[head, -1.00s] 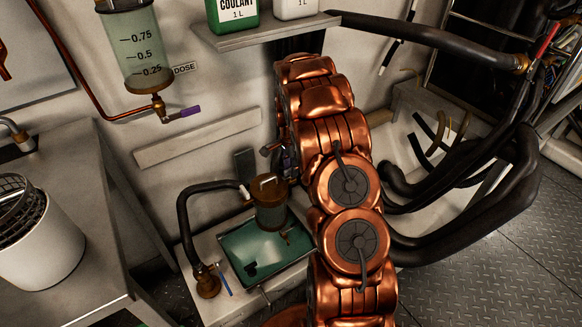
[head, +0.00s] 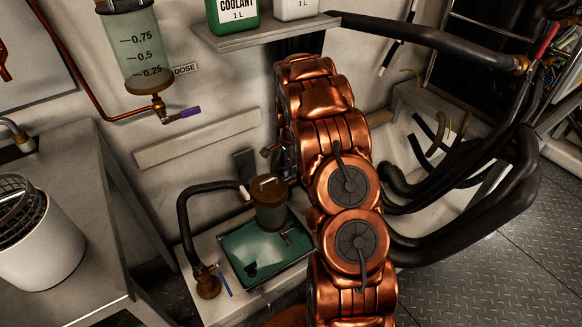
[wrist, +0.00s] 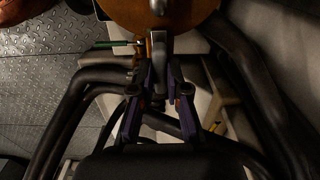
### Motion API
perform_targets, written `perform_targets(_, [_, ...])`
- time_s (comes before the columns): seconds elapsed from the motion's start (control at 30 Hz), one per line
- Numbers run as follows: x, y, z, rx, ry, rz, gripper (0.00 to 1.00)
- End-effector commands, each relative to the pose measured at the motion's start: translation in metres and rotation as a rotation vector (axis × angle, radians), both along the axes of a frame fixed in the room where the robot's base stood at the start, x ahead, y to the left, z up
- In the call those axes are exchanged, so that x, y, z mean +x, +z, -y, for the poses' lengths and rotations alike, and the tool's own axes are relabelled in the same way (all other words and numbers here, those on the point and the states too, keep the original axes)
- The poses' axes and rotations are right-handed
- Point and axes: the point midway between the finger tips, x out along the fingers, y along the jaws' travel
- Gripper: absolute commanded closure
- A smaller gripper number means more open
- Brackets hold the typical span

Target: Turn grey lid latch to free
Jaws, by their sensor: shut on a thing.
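In the wrist view, a round brass lid or body (wrist: 185,14) fills the top edge. A grey latch (wrist: 159,72) hangs down from it, between the tips of my gripper (wrist: 159,88). The purple-padded fingers are closed in on the latch from both sides. In the head view, a brass-topped canister (head: 270,205) stands in the green-filled tray (head: 232,262). My copper-coloured arm hides most of my gripper there, and I cannot make out the latch in that view.
Thick black hoses (head: 460,215) run to the right of my arm. A black hose (head: 185,215) bends beside the canister. A shelf (head: 265,32) with coolant bottles is above. A bench (head: 95,245) with a white pot (head: 40,245) is at left. A green-tipped rod (wrist: 118,44) lies near the latch.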

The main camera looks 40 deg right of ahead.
Motion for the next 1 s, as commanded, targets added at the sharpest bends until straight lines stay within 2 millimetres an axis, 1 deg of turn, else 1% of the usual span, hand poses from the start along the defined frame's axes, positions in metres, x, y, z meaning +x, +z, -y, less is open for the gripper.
perform_targets(0.17, [-0.0003, 0.001, -0.0004, 0.001, 0.076, -0.001, 1.0])
perform_targets(0.37, [-0.0006, 0.0012, -0.0009, 0.002, 0.227, -0.002, 1.0])
perform_targets(1.0, [-0.0005, 0.0, -0.0011, 0.003, 0.835, -0.001, 1.0])
